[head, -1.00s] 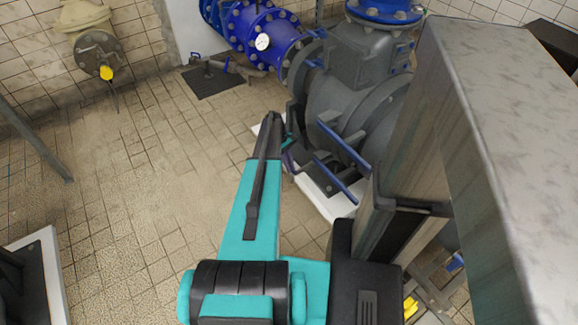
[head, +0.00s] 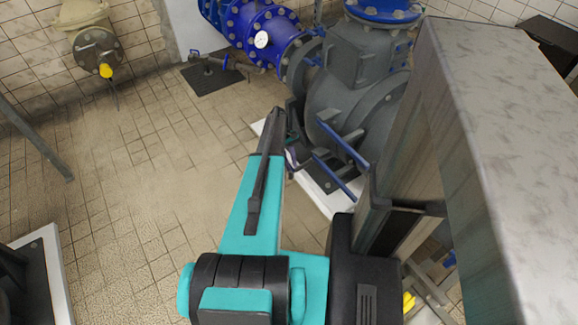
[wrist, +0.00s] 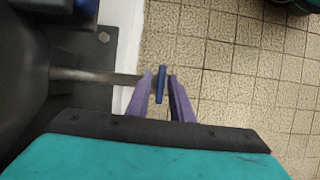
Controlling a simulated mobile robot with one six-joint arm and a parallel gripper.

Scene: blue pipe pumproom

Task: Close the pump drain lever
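The drain lever is a short blue handle (wrist: 162,88) at the end of a thin grey pipe (wrist: 100,76) that comes from the left in the wrist view. My gripper (wrist: 161,78) has two purple fingers, apart, one on each side of the blue handle. Narrow gaps show beside the handle, so the fingers do not look closed on it. In the head view the grey pump (head: 345,105) stands beyond my arm, and my arm hides the lever and most of my gripper there.
The pump stands on a white plinth (head: 325,202), with blue bars (head: 342,145) sticking out toward me. A blue flanged pipe with a gauge (head: 262,39) is behind it. A pale valve (head: 95,50) sits at the far left wall.

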